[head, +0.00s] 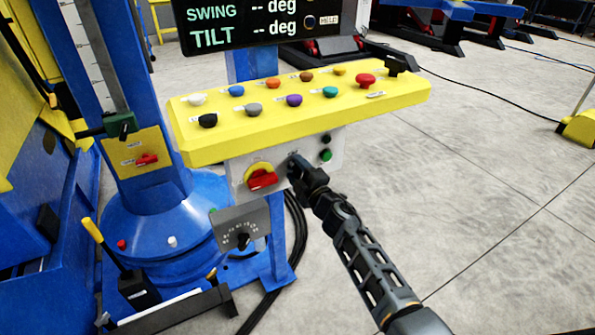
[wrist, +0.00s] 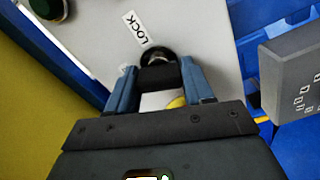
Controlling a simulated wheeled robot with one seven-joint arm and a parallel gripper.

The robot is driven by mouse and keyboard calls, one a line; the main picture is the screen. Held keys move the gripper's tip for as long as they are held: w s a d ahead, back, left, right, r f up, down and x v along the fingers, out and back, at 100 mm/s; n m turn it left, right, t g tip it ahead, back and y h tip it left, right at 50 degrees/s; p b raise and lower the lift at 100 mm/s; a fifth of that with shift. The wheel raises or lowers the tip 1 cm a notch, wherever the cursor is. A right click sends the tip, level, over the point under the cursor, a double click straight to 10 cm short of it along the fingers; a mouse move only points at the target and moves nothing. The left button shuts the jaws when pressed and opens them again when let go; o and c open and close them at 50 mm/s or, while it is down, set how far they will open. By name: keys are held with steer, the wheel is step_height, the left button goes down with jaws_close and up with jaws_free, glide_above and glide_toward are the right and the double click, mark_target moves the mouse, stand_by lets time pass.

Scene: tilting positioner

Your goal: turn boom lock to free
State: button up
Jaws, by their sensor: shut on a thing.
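The boom lock (wrist: 158,77) is a small black knob with a dark round collar on the pale panel, beside a label (wrist: 142,28) that reads LOCK. My gripper (wrist: 156,70) is shut on the knob in the wrist view, one blue-grey finger on each side. In the head view my gripper (head: 298,166) reaches the front of the pale panel (head: 236,178) under the yellow console, and it hides the knob. I cannot read the knob's setting.
A red rotary handle (head: 262,180) on a yellow plate sits just left of my gripper. A green button (head: 325,155) is to the right. A grey dial box (head: 241,233) hangs lower left. The yellow console (head: 300,118) overhangs. Open floor lies to the right.

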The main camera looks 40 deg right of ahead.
steer(key=n, duration=0.3)
steer(key=shift+f, duration=0.2)
steer(key=shift+n, duration=0.5)
steer(key=o, duration=1)
steer(key=shift+c, duration=0.2)
steer(key=v, duration=0.7)
steer(key=shift+s+p, duration=0.4)
steer(key=shift+p, duration=0.05)
steer(key=shift+a, duration=0.2)
